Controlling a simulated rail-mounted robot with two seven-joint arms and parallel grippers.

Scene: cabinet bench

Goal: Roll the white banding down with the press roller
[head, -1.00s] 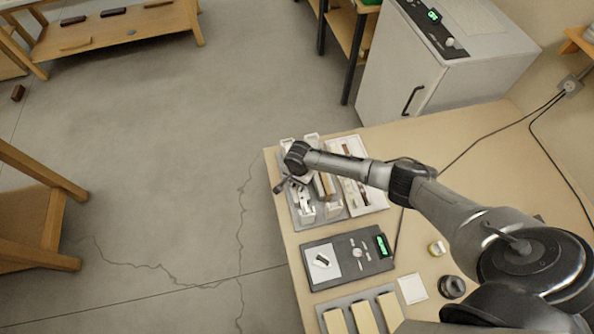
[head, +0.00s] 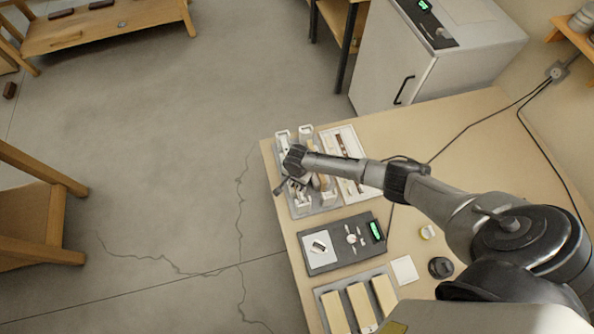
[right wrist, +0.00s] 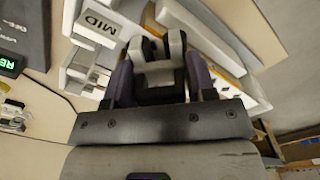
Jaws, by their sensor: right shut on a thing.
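My right gripper (head: 297,186) is over the grey tray (head: 293,213) at the table's left edge. In the right wrist view its dark fingers (right wrist: 160,75) are shut on a pale grey and black forked piece (right wrist: 160,45), which looks like the press roller. A dark rod end sticks out left of the gripper in the head view. The tray holds white clamp-like blocks, one marked MID (right wrist: 97,24). A pale board with an orange-brown edge (right wrist: 225,55) lies just beyond the fingers. The white banding cannot be told apart from these pale parts. My left gripper is not in view.
A white tray (head: 352,140) with dark strips lies right of the grey one. A dark device with a green display (head: 375,231) and a tray of several wooden blocks (head: 322,293) stand nearer. A white cabinet (head: 400,60) stands behind.

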